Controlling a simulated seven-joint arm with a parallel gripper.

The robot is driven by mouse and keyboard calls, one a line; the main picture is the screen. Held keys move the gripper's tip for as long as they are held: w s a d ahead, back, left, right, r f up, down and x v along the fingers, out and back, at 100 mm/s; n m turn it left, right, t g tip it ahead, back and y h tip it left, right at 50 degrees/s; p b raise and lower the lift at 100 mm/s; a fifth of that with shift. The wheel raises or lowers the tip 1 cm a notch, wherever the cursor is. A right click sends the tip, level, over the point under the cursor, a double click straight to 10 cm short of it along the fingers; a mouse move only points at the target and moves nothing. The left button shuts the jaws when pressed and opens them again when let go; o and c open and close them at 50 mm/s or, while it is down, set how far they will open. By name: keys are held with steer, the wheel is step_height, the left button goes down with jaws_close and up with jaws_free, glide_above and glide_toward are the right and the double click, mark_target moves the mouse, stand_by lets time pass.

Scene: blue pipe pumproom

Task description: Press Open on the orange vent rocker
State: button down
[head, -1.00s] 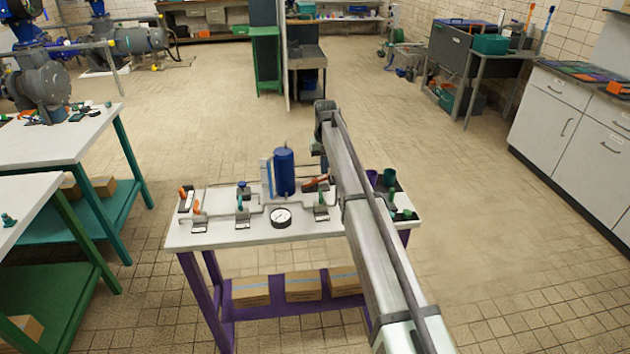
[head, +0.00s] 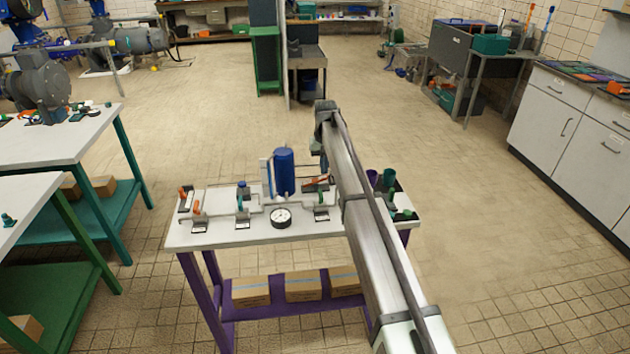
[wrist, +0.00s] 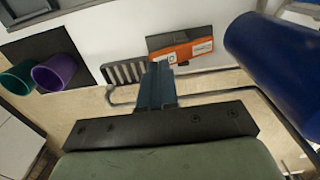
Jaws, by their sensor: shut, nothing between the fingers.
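The orange vent rocker (wrist: 190,50) lies on the white table in the wrist view, an orange panel with pale labels on a dark base. Its lettering is only partly readable. In the head view the orange rocker (head: 316,182) shows just left of my arm, partly hidden. My gripper (wrist: 158,68) is shut and empty, with its blue-grey fingertips over the rocker's left end in the wrist view. They cover part of the left label. I cannot tell whether they touch it. In the head view my arm hides most of the gripper.
A blue cylinder (head: 284,172) stands close by; it fills the right of the wrist view (wrist: 275,65). A thin pipe (wrist: 225,93) runs below the rocker. A dark slotted grille (wrist: 125,72) sits beside it. Purple (wrist: 55,72) and green (wrist: 18,78) cups stand at the left.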

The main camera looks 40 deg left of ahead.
mark_target(324, 177)
steer(key=shift+f, duration=0.35)
steer(key=shift+f, duration=1.4)
steer(key=shift+r, duration=0.1)
steer(key=shift+r, duration=4.2)
